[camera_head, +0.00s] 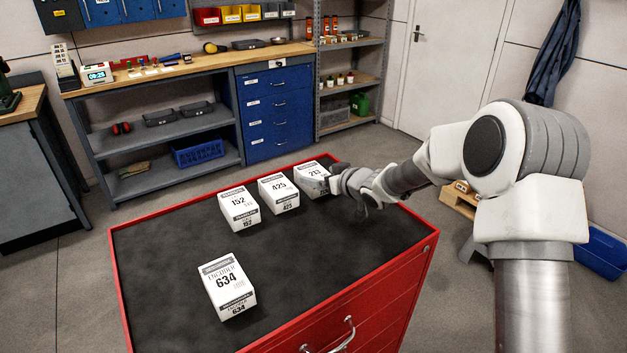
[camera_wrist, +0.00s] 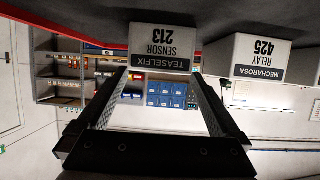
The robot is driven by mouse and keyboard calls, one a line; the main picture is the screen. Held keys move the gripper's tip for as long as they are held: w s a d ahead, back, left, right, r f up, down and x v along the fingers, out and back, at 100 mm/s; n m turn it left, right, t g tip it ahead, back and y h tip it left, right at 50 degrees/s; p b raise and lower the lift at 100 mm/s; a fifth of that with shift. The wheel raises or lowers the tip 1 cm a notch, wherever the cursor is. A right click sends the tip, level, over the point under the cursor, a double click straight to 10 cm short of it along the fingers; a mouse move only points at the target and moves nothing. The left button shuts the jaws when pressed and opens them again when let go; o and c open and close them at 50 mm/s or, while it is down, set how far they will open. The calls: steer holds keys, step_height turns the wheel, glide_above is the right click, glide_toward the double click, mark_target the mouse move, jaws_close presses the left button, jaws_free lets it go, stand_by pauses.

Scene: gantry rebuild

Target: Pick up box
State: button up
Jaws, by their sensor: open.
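Several white boxes stand on a black-topped red cabinet (camera_head: 165,275). Box 213 (camera_head: 310,176) is at the back right, partly hidden by my gripper (camera_head: 345,190). Box 425 (camera_head: 278,191) and box 152 (camera_head: 238,206) stand to its left in a row. Box 634 (camera_head: 226,286) is apart, nearer the front. In the wrist view, which is upside down, my gripper (camera_wrist: 158,82) is open and empty. Sensor box 213 (camera_wrist: 162,43) shows beyond and between the fingertips, and relay box 425 (camera_wrist: 262,58) is to the right. Contact with box 213 cannot be told.
The middle and right of the cabinet top are clear. A workbench (camera_head: 195,70) with blue drawers (camera_head: 275,110) and a shelf rack (camera_head: 350,85) stand behind it. A blue bin (camera_head: 602,252) is on the floor at right.

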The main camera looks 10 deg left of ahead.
mark_target(313, 171)
steer(key=shift+x, duration=2.4)
steer(key=shift+r, duration=0.1)
steer(key=shift+r, duration=0.1)
steer(key=c, duration=1.4)
